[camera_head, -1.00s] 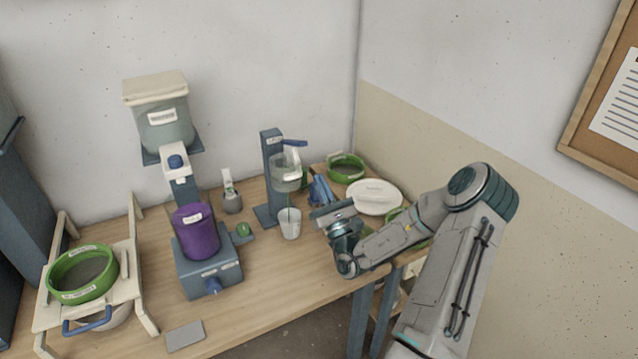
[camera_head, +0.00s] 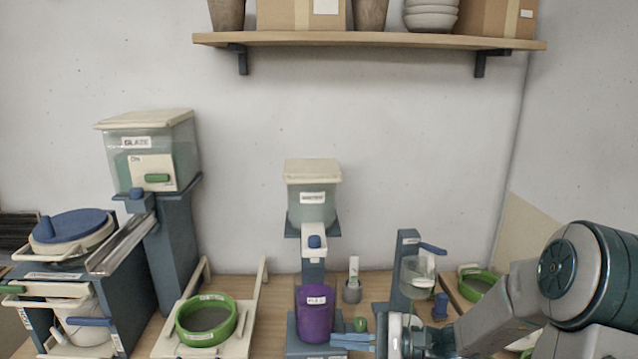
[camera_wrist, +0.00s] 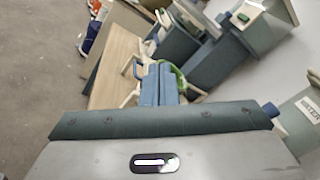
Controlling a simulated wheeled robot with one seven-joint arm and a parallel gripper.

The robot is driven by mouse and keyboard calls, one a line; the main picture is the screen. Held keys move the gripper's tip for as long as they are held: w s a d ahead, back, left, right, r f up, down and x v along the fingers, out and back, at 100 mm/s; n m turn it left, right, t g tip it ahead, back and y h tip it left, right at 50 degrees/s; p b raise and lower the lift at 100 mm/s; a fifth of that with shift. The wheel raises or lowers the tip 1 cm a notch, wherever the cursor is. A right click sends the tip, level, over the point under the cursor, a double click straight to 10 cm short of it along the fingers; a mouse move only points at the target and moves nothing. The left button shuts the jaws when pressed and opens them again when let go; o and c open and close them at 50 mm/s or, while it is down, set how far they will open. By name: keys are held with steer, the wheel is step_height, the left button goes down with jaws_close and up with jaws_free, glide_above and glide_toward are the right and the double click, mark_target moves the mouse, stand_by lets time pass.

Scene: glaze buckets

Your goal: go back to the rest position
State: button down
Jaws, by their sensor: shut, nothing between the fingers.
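My gripper (camera_head: 345,341) shows low in the head view, at the end of my grey arm, which comes in from the right. Its blue fingers point left, over the lower front of the purple container's stand in the picture. I cannot tell how far apart they are in depth. In the wrist view the two blue fingers (camera_wrist: 159,84) lie side by side, shut, with nothing held.
The purple container (camera_head: 314,313) stands below a water dispenser (camera_head: 313,205). A green-rimmed sieve (camera_head: 207,320) rests on a pale rack to the left. A glaze dispenser (camera_head: 150,150) stands further left. A wall shelf (camera_head: 370,40) hangs above. Bare floor (camera_wrist: 40,60) shows in the wrist view.

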steer(key=s+f+n+g+h, duration=0.2)
steer(key=s+n+g+h, duration=0.35)
steer(key=s+h, duration=0.45)
steer(key=s+d+r+n+t+h, duration=0.5)
steer(key=d+n+t+h, duration=0.1)
steer(key=d, duration=0.4)
steer(key=shift+s+h+b, duration=0.3)
steer(key=shift+s+h, duration=0.1)
steer(key=shift+h, duration=0.3)
